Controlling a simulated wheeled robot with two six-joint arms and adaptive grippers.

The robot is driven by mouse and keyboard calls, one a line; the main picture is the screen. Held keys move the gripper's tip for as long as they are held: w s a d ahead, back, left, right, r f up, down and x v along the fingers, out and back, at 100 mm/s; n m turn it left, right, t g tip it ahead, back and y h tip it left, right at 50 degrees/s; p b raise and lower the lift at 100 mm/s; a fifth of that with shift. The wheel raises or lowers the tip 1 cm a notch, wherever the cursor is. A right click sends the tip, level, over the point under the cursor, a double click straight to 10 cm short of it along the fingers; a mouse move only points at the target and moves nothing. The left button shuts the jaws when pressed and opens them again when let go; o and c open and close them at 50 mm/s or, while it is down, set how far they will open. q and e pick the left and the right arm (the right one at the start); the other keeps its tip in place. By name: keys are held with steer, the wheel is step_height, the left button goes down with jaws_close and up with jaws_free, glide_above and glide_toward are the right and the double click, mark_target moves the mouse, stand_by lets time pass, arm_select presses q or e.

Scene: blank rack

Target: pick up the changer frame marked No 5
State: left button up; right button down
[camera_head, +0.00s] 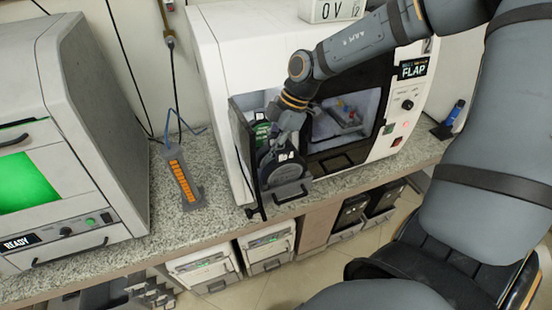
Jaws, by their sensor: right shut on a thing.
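A dark grey round changer frame (283,169) with a small white "No" label is at the open side door of the white machine. The digit is too small to read surely; it could be 5. My right gripper (287,134) reaches down from above and is shut on the top of this frame; its fingertips are partly hidden. A second frame with a green part (262,134) sits behind it, inside the opening. My left gripper is not in view.
The white machine (222,50) has a dark open door (245,150) on its left side. A grey machine with a green screen (25,183) stands at left. An orange-faced strip (182,180) stands between them on the speckled counter (168,228). Bins (268,248) sit below.

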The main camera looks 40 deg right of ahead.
mark_target(271, 136)
steer(key=shift+w, duration=0.1)
step_height(271, 136, up, 7)
steer(key=shift+f+b, duration=0.15)
steer(key=shift+b, duration=0.8)
step_height(271, 136, up, 3)
steer(key=shift+r+p, duration=0.1)
steer(key=shift+p, duration=1.1)
steer(key=shift+r, duration=0.15)
